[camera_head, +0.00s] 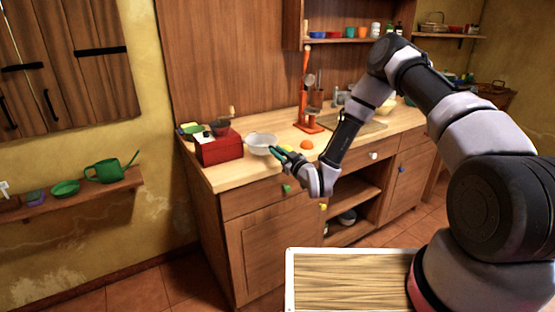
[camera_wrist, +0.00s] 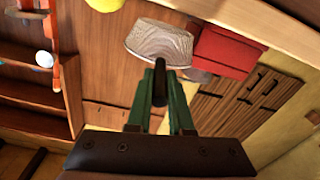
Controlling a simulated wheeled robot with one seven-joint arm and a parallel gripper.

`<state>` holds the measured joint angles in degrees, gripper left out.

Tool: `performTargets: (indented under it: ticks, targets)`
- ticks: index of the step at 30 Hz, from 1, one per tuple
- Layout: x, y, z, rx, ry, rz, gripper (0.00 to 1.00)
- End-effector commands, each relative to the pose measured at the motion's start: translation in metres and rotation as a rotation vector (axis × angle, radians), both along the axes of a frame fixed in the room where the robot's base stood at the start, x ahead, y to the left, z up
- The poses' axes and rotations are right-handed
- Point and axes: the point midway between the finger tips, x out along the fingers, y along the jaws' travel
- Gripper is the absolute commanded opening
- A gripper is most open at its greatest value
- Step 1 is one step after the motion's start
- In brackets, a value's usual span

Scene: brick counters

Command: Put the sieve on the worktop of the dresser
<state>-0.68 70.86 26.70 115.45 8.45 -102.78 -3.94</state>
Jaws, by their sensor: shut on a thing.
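The sieve is a pale mesh bowl (camera_head: 261,141) with a dark handle, over the left part of the dresser's light wooden worktop (camera_head: 233,179). In the wrist view its mesh bowl (camera_wrist: 160,43) lies just beyond my fingertips. My gripper (camera_head: 278,151) has green fingers and is shut on the sieve's handle; the fingers also show in the wrist view (camera_wrist: 160,92). The bowl looks roughly level in the head view. I cannot tell whether its underside touches the worktop or hangs slightly above it.
A red box (camera_head: 218,148) with small items stands just left of the sieve. An orange ball-like thing (camera_head: 306,144) and a red utensil stand (camera_head: 308,124) are to its right. A board (camera_head: 360,128) lies farther right. A wall shelf (camera_head: 100,188) holds a green watering can (camera_head: 106,171).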

Motion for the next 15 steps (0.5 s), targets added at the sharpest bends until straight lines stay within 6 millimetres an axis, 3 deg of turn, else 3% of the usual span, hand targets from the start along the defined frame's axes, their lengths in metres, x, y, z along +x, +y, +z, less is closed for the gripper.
performTargets:
  ticks: [5,15]
  targets:
    - [0.0,0.0,-0.026,0.0,0.002,0.0,0.0]
    - [0.0,0.0,-0.029,0.0,0.001,0.0,0.0]
